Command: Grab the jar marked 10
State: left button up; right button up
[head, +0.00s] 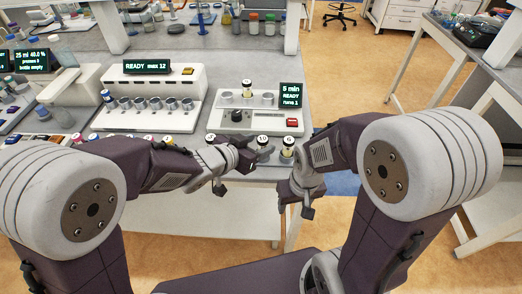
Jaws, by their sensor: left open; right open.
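The jar marked 10 (262,140) has a white lid with its number on top and stands at the front edge of the bench, below the small machine. My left gripper (262,155) is open right at this jar, overlapping its lower part in the picture. I cannot tell whether the fingers touch it or stand around it. My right gripper (294,207) is open and empty, lower in the picture, in front of the bench edge.
A jar marked 6 (288,142) stands just right of jar 10. Behind are a small machine (225,121) with a "5 min READY" display (291,96) and a longer machine (150,118) reading "READY max 12". More jars stand at the bench front, partly behind my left arm.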

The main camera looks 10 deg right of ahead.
pick_arm(q)
jog(key=x, duration=0.6)
jog(key=shift+w, duration=0.3)
jog(key=shift+s+r, duration=0.1)
jog(key=shift+s, duration=0.05)
jog(key=shift+c, duration=0.4)
grip_shut()
jog(key=shift+r, duration=0.1)
